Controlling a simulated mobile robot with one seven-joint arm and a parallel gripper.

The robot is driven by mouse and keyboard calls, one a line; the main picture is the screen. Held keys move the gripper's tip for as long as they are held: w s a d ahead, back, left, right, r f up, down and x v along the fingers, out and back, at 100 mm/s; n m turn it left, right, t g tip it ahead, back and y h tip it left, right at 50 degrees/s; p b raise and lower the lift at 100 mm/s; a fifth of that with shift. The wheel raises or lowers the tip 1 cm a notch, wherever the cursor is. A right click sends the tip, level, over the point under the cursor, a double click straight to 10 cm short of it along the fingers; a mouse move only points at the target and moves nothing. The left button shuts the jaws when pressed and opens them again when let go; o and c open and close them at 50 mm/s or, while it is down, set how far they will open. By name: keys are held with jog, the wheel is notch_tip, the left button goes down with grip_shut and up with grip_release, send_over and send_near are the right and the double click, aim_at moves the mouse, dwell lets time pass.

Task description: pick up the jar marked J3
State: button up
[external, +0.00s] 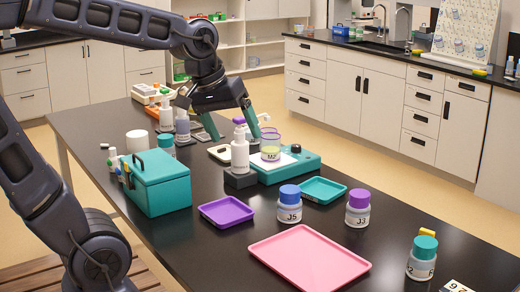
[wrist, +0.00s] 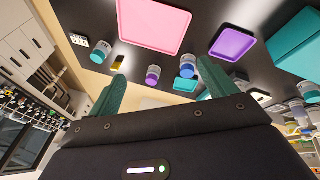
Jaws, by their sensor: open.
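The jar marked J3 (external: 358,209) has a purple lid and a clear-grey body. It stands upright on the black table, right of the teal tray. In the wrist view the purple-lidded jar (wrist: 152,75) shows between my fingers in the picture, but well beyond them. My gripper (external: 238,138) is open and empty, with teal fingers. The open fingers also show in the wrist view (wrist: 160,70).
Jar J5 (external: 289,207), blue-lidded, stands left of J3. A teal-lidded jar (external: 422,258) is nearer right. Around them are a pink tray (external: 310,262), purple tray (external: 226,211) and teal tray (external: 323,190).

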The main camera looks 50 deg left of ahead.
jog(key=w+f+n, duration=0.1)
jog(key=w+n, duration=0.4)
jog(key=w, duration=0.5)
jog(key=n+h, duration=0.1)
jog(key=n, duration=1.7)
send_near(359, 193)
notch_tip(359, 193, down, 2)
jog(key=shift+g, duration=0.3)
jog(key=x, duration=0.5)
jog(key=shift+d, duration=0.25)
jog(key=shift+w+x, duration=0.25)
jog(key=shift+x, duration=1.15)
jog(key=shift+w+x, duration=0.2)
jog(key=shift+x, duration=1.15)
jog(key=shift+d+r, duration=0.1)
jog(key=shift+r, duration=0.1)
jog(key=c, duration=1.1)
